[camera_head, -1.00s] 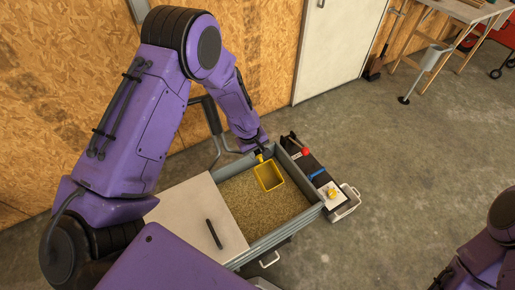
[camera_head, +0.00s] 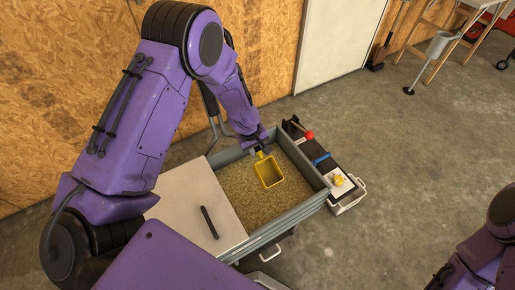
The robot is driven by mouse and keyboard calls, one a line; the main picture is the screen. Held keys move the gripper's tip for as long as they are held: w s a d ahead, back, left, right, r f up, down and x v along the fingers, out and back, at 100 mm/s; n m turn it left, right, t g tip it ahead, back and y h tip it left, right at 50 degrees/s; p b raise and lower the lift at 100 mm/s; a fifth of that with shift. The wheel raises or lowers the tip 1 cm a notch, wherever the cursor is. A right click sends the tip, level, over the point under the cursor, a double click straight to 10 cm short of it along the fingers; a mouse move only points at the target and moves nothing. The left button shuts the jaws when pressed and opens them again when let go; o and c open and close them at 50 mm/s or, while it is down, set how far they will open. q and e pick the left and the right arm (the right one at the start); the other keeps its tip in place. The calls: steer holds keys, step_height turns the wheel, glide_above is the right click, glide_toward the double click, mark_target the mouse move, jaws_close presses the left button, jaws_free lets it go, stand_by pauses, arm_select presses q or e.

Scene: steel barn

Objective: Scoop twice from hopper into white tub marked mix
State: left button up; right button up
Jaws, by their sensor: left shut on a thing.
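The hopper (camera_head: 298,214) is a grey-walled bin filled with tan grain (camera_head: 262,206). A pale lid panel (camera_head: 187,205) with a dark handle covers its left part. My left gripper (camera_head: 262,153) is at the hopper's far wall, shut on a yellow scoop (camera_head: 269,171). The scoop is over the grain, its open side facing up; I cannot tell whether it touches the grain or holds any. My right arm shows only in part at the lower right edge, and its gripper is out of view. I cannot make out a tub marked mix.
Beside the hopper's right side is a dark surface with a red knob (camera_head: 309,135), a blue item (camera_head: 321,159) and a yellow piece (camera_head: 338,180) on a white-topped container (camera_head: 347,194).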

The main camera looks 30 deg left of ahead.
arm_select(q)
steer(key=s+a+b+x, duration=0.2)
steer(key=b+x, duration=0.8)
steer(key=x, duration=0.6)
steer(key=shift+s+f, duration=0.5)
steer(key=shift+f+b, duration=0.4)
steer(key=shift+r, duration=0.1)
stand_by(1.2)
steer(key=w+d+p+v, duration=0.1)
steer(key=p+v, duration=0.6)
steer(key=v, duration=0.1)
steer(key=w+d+r+p+v, duration=0.1)
steer(key=w+p+v, duration=0.1)
steer(key=p+v, duration=0.6)
steer(key=w+d+p+v, duration=0.1)
steer(key=p+v, duration=0.7)
steer(key=shift+w+r, duration=0.25)
steer(key=shift+r, duration=0.15)
steer(key=shift+f, duration=0.1)
stand_by(0.4)
